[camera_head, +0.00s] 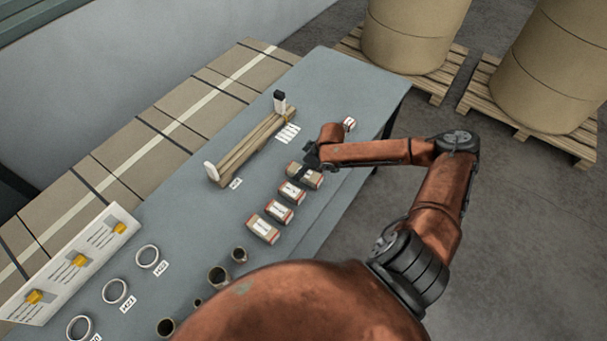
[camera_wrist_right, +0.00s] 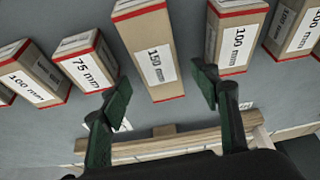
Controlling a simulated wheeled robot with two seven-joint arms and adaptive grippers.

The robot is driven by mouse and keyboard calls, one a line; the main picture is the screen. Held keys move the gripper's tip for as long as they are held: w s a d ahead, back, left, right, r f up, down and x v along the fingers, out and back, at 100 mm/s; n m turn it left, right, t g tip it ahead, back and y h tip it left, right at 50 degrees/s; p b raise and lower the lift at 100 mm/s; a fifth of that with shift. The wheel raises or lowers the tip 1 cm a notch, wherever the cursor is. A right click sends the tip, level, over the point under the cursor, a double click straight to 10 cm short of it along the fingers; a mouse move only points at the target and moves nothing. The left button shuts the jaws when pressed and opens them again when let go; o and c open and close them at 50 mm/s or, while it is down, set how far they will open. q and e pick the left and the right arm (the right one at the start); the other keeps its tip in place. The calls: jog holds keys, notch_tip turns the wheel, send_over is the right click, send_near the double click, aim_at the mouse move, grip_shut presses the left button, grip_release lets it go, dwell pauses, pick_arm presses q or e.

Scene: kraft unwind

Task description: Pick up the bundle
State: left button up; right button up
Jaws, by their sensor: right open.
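My right gripper (camera_head: 311,157) is over the row of small kraft boxes on the grey table. In the right wrist view it (camera_wrist_right: 162,88) is open, with its dark green fingers apart and nothing clasped. A long box marked 150 mm (camera_wrist_right: 158,62) shows in the gap between the fingers, beyond the tips. The head view shows a box (camera_head: 310,180) partly behind the gripper. Boxes marked 75 mm (camera_wrist_right: 84,67) and 100 mm (camera_wrist_right: 238,38) lie on either side. Which item is called the bundle cannot be told. My left gripper is not in view.
White rings (camera_head: 147,257) and dark cups (camera_head: 218,277) stand nearer. A white board (camera_head: 75,265) is at the left. Large rolls (camera_head: 410,35) sit on pallets beyond.

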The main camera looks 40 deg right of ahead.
jog(key=shift+x, duration=0.85)
jog(key=shift+w+a+f, duration=0.1)
jog(key=shift+f, duration=0.55)
jog(key=shift+c, duration=0.2)
grip_shut()
